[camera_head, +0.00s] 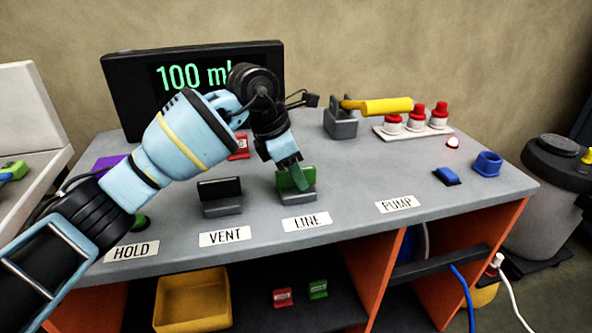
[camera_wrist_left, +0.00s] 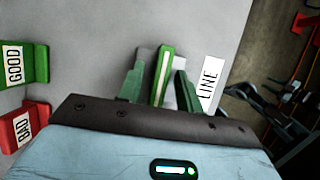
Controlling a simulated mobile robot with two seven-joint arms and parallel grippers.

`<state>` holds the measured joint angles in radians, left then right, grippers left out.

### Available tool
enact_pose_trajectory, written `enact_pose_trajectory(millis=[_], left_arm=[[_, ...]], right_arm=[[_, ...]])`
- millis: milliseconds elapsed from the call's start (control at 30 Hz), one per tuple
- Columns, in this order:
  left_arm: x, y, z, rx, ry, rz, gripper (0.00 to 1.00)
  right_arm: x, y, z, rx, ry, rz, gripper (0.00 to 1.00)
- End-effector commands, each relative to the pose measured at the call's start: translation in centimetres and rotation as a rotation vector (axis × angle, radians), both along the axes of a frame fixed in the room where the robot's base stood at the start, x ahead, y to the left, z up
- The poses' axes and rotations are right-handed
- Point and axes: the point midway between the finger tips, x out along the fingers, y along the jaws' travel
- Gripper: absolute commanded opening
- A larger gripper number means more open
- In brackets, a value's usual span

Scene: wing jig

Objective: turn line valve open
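The line valve's green handle (camera_head: 309,179) stands upright on a grey base (camera_head: 297,196) behind the "LINE" label (camera_head: 306,222). The handle (camera_wrist_left: 164,73) also shows in the left wrist view, near the same label (camera_wrist_left: 209,82). My left gripper (camera_head: 290,176) is down at this handle. In the left wrist view its two green fingers (camera_wrist_left: 159,90) stand one on each side of the handle, with a visible gap on at least the left side. The gripper looks open; contact is not clear.
The vent valve (camera_head: 220,190) with a dark handle stands to the left. The pump's yellow lever (camera_head: 385,106), red-capped buttons (camera_head: 418,118) and a blue switch (camera_head: 447,177) are to the right. A display (camera_head: 192,80) reading "100 ml" stands behind. Green GOOD (camera_wrist_left: 20,65) and red BAD (camera_wrist_left: 22,126) signs are nearby.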

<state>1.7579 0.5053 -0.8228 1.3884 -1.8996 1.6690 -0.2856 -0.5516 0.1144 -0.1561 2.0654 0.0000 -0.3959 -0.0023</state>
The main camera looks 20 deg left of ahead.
Motion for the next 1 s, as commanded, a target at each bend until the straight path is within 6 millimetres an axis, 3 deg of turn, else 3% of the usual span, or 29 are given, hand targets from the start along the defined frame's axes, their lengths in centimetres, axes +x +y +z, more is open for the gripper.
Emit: enact_pose_trajectory(millis=[67, 333, 667, 1000], left_arm=[[0.0, 0.0, 0.0, 0.000, 0.000, 0.000, 0.34], [0.0, 0.0, 0.0, 0.000, 0.000, 0.000, 0.00], [0.0, 0.0, 0.1, 0.001, -0.001, 0.026, 0.00], [-0.1, 0.0, 0.6, 0.000, -0.004, 0.224, 0.00]], right_arm=[[0.0, 0.0, 0.0, 0.000, 0.000, 0.000, 0.36], [-0.1, 0.0, -0.1, 0.001, 0.002, -0.001, 0.36], [0.0, 0.1, 0.3, 0.001, -0.001, -0.003, 0.36], [0.4, 0.0, 2.3, -0.001, -0.013, -0.002, 0.36]])
